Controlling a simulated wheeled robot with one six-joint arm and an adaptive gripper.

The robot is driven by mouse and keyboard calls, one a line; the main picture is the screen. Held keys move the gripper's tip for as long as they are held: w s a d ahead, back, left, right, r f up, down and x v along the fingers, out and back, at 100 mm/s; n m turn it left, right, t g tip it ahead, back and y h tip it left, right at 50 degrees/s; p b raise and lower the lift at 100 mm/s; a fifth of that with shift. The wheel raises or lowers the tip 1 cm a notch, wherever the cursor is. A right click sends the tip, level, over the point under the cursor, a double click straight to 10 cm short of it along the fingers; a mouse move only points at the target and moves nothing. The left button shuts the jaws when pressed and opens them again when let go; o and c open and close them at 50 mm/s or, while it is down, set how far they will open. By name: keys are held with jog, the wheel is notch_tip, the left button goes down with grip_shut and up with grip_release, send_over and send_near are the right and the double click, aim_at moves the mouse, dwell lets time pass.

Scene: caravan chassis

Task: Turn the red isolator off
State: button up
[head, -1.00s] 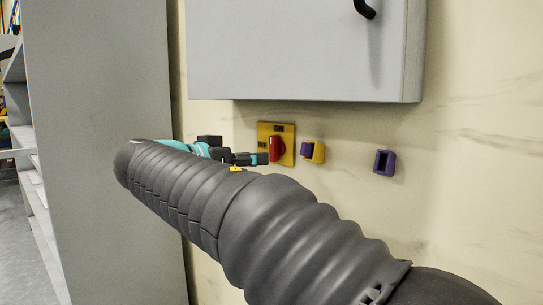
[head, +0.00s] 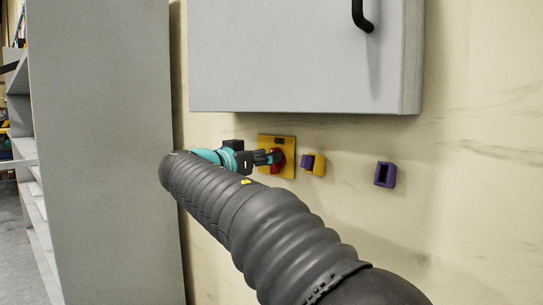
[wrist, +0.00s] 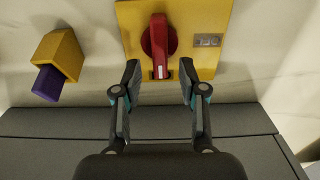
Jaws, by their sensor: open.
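The red isolator (head: 276,160) is a red rotary handle on a yellow plate (head: 290,143) on the wall, below a grey cabinet. In the wrist view the red handle (wrist: 159,45) stands on its yellow plate (wrist: 205,62), with its narrow grip pointing down the picture between the fingers. My gripper (wrist: 159,78) is open, with one fingertip on each side of the handle's lower end and a visible gap on both sides. In the head view my gripper (head: 268,158) is at the plate from the left and partly covers the handle.
A yellow and purple block (head: 318,164) is on the wall right of the plate and also shows in the wrist view (wrist: 62,58). A purple holder (head: 385,174) is further right. The grey cabinet (head: 290,60) overhangs above; a tall grey panel (head: 100,150) stands left.

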jog(key=shift+x, duration=1.05)
grip_shut()
